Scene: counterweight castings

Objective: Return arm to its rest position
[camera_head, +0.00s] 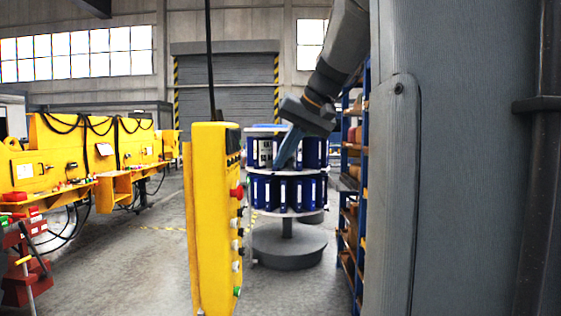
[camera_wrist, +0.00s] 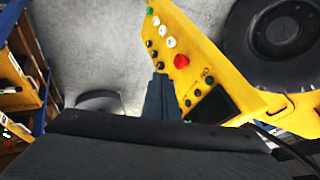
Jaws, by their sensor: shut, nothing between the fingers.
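My gripper (camera_head: 281,164) shows in the head view, hanging from my arm at the upper middle, in front of a round rack of blue binders as seen from here. In the wrist view my gripper (camera_wrist: 160,78) has its fingers together, with nothing between them. A yellow control pendant (camera_head: 212,220) with coloured buttons hangs just left of my gripper in the head view. In the wrist view the pendant (camera_wrist: 196,52) lies just beyond and right of the fingertips. I cannot tell whether they touch.
The binder rack (camera_head: 287,172) stands on a round grey base (camera_head: 288,246). A blue shelf unit (camera_head: 347,228) stands to its right. A long yellow machine (camera_head: 80,150) and a red stand (camera_head: 24,262) are at left. Open floor (camera_head: 150,255) lies between the machine and the pendant.

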